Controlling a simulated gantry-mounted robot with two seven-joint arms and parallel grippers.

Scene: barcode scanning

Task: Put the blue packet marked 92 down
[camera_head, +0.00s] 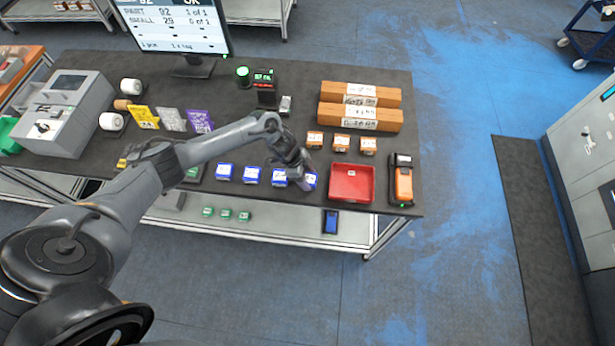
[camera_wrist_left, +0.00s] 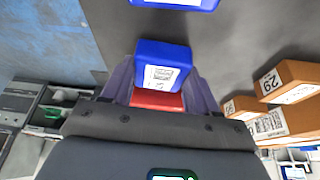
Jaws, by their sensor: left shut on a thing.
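My left gripper (camera_head: 303,178) reaches over the dark table near its front edge and is shut on a blue packet (camera_head: 311,182). In the left wrist view the blue packet (camera_wrist_left: 162,58) stands between the two fingers, its white label facing the camera; the number on it is too small to read. Whether its underside touches the table is unclear. Other blue packets (camera_head: 251,175) lie in a row to the left of it; part of another blue packet (camera_wrist_left: 178,3) shows at the wrist view's top edge. My right gripper is not in view.
A red tray (camera_head: 352,196) lies just right of the gripper, with an orange-and-black handheld device (camera_head: 403,184) beyond it. Small brown boxes (camera_head: 341,143) and long cartons (camera_head: 361,111) stand behind. A scanner stand (camera_head: 265,90) and monitor (camera_head: 180,28) are at the back.

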